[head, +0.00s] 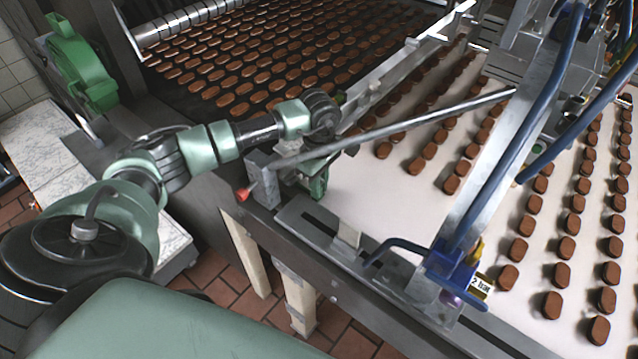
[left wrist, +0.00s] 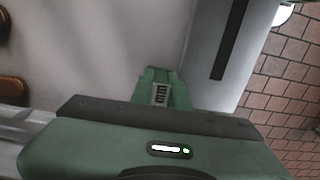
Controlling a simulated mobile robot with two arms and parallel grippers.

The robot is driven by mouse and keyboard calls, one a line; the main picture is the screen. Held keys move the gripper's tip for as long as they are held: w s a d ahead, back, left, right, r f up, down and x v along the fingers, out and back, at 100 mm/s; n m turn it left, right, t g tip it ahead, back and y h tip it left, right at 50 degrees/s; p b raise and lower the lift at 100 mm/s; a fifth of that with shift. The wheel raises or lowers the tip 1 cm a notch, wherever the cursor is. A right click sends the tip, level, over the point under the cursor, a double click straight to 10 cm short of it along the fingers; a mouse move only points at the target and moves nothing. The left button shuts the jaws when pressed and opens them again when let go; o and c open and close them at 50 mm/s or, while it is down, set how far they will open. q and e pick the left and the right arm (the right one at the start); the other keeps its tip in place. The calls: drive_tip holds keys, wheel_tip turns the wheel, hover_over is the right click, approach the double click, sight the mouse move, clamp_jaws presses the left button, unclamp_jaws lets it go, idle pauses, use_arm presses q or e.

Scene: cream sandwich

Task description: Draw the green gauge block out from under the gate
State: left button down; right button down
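My left gripper (head: 317,181) reaches down at the near left corner of the white conveyor, close beside a long grey diagonal bar (head: 390,129). In the left wrist view its green body (left wrist: 110,150) fills the bottom. Beyond it a narrow green piece (left wrist: 181,92) with a dark ribbed strip stands at the middle. I cannot tell whether this piece is my fingers close together or includes the green gauge block. I cannot make out the gauge block as a separate thing in either view. My right gripper is not in view.
The white belt (head: 385,205) carries rows of brown biscuits, with bare belt near the gripper. A slotted metal plate (head: 322,240) runs along the near edge. A blue-handled mechanism (head: 445,262) stands to the right. The brick-tiled floor (head: 215,285) lies below.

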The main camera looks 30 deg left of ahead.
use_arm(q)
drive_tip(key=shift+d, duration=0.1)
drive_tip(key=shift+s+d, duration=0.2)
drive_tip(key=shift+d, duration=1.85)
drive_tip(key=shift+s+d, duration=0.1)
drive_tip(key=shift+d, duration=1.25)
drive_tip(key=shift+r, duration=0.1)
wheel_tip(320, 180, up, 7)
drive_tip(key=d+p, duration=0.2)
drive_tip(key=p, duration=0.1)
